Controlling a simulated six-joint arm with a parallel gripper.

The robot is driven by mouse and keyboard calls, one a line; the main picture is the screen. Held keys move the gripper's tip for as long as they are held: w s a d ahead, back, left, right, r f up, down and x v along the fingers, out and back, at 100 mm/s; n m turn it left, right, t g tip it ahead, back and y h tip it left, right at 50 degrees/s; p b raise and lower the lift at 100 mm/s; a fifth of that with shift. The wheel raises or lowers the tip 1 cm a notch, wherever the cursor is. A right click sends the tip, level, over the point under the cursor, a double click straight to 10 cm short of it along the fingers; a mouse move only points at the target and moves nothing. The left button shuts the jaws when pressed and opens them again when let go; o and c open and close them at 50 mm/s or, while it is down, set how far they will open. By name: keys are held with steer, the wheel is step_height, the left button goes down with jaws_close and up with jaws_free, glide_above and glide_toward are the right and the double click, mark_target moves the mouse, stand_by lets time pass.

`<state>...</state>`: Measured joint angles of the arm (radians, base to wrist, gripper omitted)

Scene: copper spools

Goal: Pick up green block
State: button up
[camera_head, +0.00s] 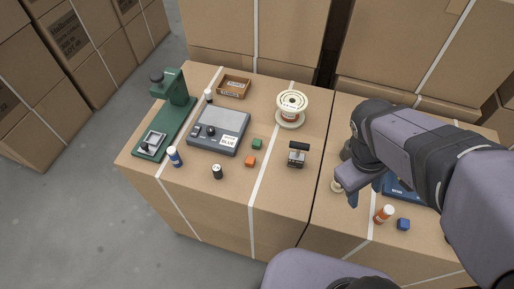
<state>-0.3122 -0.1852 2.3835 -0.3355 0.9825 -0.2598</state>
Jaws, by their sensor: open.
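A small green block (257,144) lies on the cardboard box top, just right of a grey device and above a small orange block (250,161). My gripper (352,200) is at the right, pointing down over the right-hand box, well apart from the green block. Its fingers are small and partly hidden by my arm. I see nothing held between them.
A black-handled metal tool (298,154) stands between the green block and my gripper. A copper spool (291,108) stands behind. A grey device (219,130) and green press (166,115) are at left. An orange bottle (384,214) and blue block (403,224) are near my arm.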

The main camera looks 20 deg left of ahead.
steer(key=w+a+f+n+t+h+b, duration=0.1)
steer(key=w+a+n+t+b, duration=0.3)
steer(key=a+n, duration=0.35)
steer(key=w+a+n+t+h+b, duration=0.1)
steer(key=w+a+n+t+b, duration=0.2)
steer(key=w+a+n, duration=0.45)
steer(key=s+a+r+n+t+y+b, duration=0.1)
steer(key=s+a+n+t+y+b, duration=0.15)
steer(key=a+n, duration=0.45)
steer(key=s+a+r+n+t+y+b, duration=0.25)
steer(key=a+n, duration=0.35)
steer(key=a, duration=0.3)
glide_toward(256, 144)
steer(key=shift+w+d+f+m+t+p, duration=0.15)
steer(key=shift+w+f+m+t+p, duration=0.2)
steer(key=shift+m+p, duration=0.1)
steer(key=shift+f, duration=0.2)
steer(key=shift+x, duration=3.65)
steer(key=shift+r, duration=0.1)
jaws_close()
